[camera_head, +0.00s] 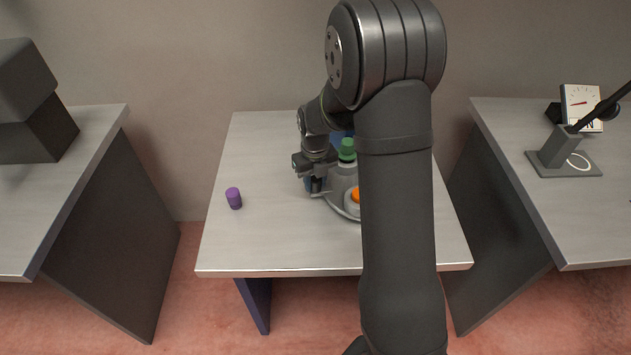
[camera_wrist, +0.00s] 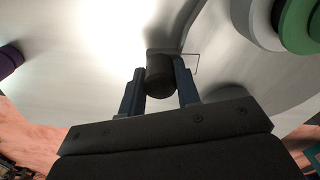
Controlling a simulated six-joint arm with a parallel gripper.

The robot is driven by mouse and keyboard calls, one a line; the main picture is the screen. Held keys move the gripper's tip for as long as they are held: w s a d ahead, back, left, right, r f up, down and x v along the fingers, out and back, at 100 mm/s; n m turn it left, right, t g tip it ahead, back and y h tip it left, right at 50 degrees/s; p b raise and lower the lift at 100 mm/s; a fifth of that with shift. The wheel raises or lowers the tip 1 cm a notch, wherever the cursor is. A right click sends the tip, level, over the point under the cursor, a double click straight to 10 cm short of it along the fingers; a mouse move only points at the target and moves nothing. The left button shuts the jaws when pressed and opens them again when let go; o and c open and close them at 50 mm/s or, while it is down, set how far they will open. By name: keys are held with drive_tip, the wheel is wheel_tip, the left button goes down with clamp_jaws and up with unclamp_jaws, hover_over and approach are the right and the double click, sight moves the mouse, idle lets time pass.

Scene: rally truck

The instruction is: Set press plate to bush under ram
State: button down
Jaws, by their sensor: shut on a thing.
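The round grey press plate (camera_head: 342,206) lies on the middle table and is partly hidden behind my arm. A green bush (camera_head: 347,150) and an orange piece (camera_head: 355,195) show on it, each on a pale round seat. My gripper (camera_head: 317,190) is low at the plate's left edge. In the wrist view, my gripper (camera_wrist: 160,88) is shut on a dark knob (camera_wrist: 160,75) standing at the plate's edge. The green bush also shows there at the upper right (camera_wrist: 300,25). The ram is not clearly seen; a blue part (camera_head: 341,134) behind my wrist is mostly hidden.
A purple cylinder (camera_head: 233,198) stands alone on the left of the middle table (camera_head: 265,240), with clear surface around it. The left table (camera_head: 85,150) holds dark blocks. The right table (camera_head: 600,210) holds a dial gauge (camera_head: 581,103) and a grey stand (camera_head: 563,155).

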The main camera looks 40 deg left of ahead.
drive_tip(key=c, duration=1.1)
unclamp_jaws()
drive_tip(key=shift+o, duration=0.2)
drive_tip(key=shift+r, duration=0.15)
wheel_tip(320, 180, up, 17)
drive_tip(key=shift+r, duration=0.1)
